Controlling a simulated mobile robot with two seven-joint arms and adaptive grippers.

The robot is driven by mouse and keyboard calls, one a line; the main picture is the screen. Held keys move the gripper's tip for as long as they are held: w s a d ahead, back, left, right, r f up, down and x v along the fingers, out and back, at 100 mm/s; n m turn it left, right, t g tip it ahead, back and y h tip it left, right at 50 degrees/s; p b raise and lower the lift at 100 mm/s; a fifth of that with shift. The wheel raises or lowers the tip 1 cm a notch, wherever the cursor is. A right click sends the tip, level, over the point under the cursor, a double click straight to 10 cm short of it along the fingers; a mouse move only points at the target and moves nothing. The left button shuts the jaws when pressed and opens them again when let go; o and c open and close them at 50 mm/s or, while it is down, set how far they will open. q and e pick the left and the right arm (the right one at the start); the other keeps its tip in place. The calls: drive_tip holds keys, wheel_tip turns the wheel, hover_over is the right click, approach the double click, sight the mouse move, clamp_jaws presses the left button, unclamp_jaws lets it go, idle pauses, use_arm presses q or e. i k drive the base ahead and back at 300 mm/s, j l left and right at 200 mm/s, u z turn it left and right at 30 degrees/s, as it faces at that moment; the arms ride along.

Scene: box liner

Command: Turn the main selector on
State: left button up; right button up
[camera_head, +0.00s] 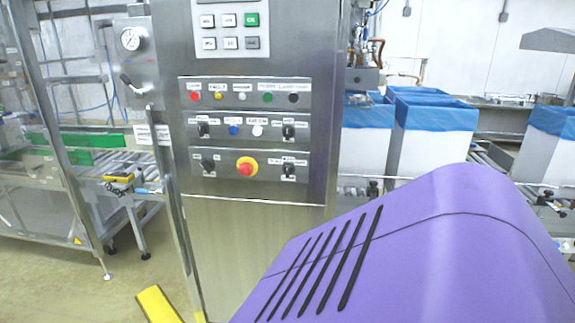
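A steel control panel (261,222) stands in the middle of the view. It carries several black rotary selectors: upper left (203,130), upper right (288,131), lower left (208,166) and lower right (289,169). Their labels are too small to read, so I cannot tell which is the main selector or how it is set. A red emergency button on a yellow ring (246,168) sits between the lower two. Neither of my grippers is in view. A purple part with black slots, which seems to be mine, fills the lower right.
Above the selectors are a row of coloured lamps or buttons (243,96) and a keypad (230,30). A pressure gauge (130,39) is at the left. Blue-lined boxes (430,120) stand behind at right. A yellow bar (158,305) lies low in front.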

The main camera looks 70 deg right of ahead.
sight(207, 165)
drive_tip(key=z, duration=2)
